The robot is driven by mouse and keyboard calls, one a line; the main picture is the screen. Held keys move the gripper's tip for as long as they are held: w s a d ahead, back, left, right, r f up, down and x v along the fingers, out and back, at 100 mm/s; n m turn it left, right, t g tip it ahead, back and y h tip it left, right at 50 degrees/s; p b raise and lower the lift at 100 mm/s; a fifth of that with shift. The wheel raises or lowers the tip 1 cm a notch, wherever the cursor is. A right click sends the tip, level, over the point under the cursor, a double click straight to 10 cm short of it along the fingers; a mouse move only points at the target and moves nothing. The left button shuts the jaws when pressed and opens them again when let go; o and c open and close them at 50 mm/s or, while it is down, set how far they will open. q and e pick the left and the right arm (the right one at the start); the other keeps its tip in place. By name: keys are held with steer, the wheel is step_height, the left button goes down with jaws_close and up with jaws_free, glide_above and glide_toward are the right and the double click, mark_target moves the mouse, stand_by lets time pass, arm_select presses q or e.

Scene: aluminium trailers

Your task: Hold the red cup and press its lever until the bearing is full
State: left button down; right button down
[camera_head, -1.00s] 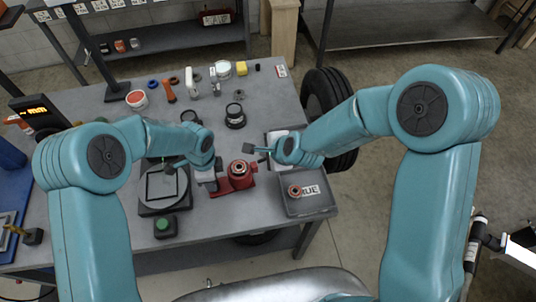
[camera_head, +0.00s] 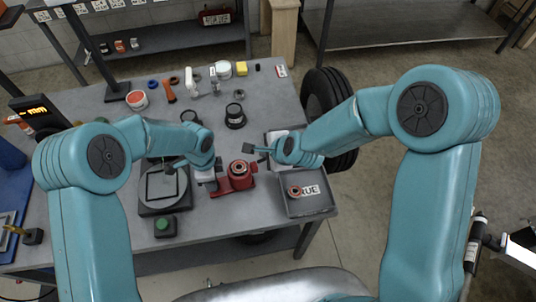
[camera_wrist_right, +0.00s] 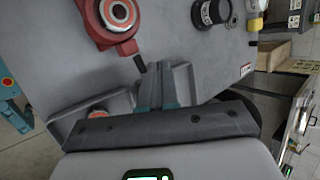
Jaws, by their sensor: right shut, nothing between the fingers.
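The red cup (camera_head: 236,183) stands on the grey table in front of me, with a round bearing (camera_head: 240,168) showing in its top. It also shows at the top of the right wrist view (camera_wrist_right: 120,42), with a short dark lever (camera_wrist_right: 139,63) sticking out towards my right gripper. My left gripper (camera_head: 212,178) is at the cup's left side; its fingers are partly hidden, and I cannot tell whether they grip it. My right gripper (camera_head: 250,149) is shut and empty, just beyond and to the right of the cup. In the right wrist view its fingers (camera_wrist_right: 157,85) are together near the lever.
A grey bin (camera_head: 310,207) with a red ring (camera_head: 295,191) inside stands right of the cup. A square plate device (camera_head: 160,208) and a green button box (camera_head: 165,225) are at left. A black round part (camera_head: 235,117) and several small items stand farther back.

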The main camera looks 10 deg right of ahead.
steer(key=shift+f, duration=0.1)
stand_by(0.7)
steer(key=shift+d+f, duration=0.1)
steer(key=shift+f, duration=0.2)
steer(key=shift+d+f, duration=0.2)
steer(key=shift+f, duration=0.35)
steer(key=shift+d+f, duration=0.15)
steer(key=shift+f, duration=0.4)
stand_by(1.4)
steer(key=shift+r, duration=0.15)
steer(key=shift+a+r, duration=0.25)
steer(key=shift+r, duration=0.45)
steer(key=shift+a+r, duration=0.2)
steer(key=shift+r, duration=0.45)
steer(key=r, duration=0.2)
steer(key=a+r, duration=0.1)
steer(key=r, duration=0.1)
steer(key=shift+s+a+r, duration=0.1)
steer(key=shift+a+r, duration=0.1)
steer(key=shift+r, duration=0.2)
